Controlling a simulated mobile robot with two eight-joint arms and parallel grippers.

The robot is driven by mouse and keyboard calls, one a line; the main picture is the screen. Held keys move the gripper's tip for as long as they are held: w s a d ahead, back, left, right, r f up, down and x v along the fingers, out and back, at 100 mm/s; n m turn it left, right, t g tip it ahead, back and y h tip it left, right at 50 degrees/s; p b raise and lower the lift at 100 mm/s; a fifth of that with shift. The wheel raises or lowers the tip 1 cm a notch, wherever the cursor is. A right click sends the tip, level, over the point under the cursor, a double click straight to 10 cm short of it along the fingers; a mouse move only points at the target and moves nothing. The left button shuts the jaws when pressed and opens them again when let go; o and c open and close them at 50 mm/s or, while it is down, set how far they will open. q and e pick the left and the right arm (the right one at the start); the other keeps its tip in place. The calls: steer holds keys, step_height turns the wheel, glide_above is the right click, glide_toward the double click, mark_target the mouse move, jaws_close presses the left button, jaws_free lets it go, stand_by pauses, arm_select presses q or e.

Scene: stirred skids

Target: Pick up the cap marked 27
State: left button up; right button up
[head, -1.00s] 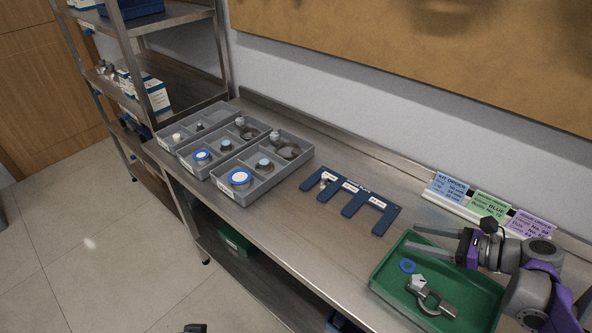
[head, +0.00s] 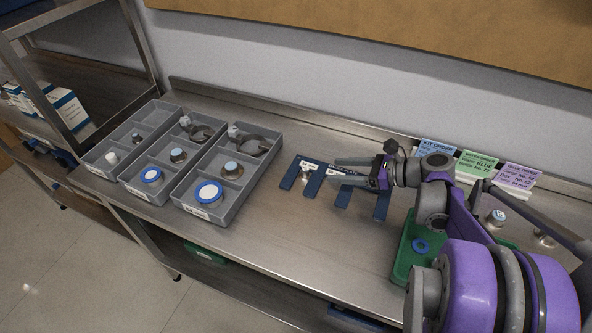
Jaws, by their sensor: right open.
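No number 27 is legible on any cap in the head view. Three grey compartment trays hold round parts. In their front compartments are a small white cap (head: 111,158), a blue-rimmed white cap (head: 151,175) and a larger blue-rimmed white cap (head: 208,192). Behind these sit metal parts with pale tops, such as one in the middle tray (head: 178,155) and one in the right tray (head: 232,170). My right gripper (head: 333,169) is open and empty, pointing left over the blue slotted board (head: 285,182), right of the trays. My left gripper is out of view.
A small metal part (head: 305,173) stands at the blue board. A green tray (head: 403,262) with a blue ring (head: 421,246) is partly hidden by my right arm. Order cards (head: 478,163) stand along the back. Bare bench lies in front of the board.

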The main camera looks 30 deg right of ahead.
mark_target(307, 170)
steer(key=x, duration=0.8)
steer(key=shift+w+a+f+b, duration=0.15)
steer(key=shift+a+f+b, duration=0.05)
steer(key=shift+a+b, duration=0.15)
jaws_close()
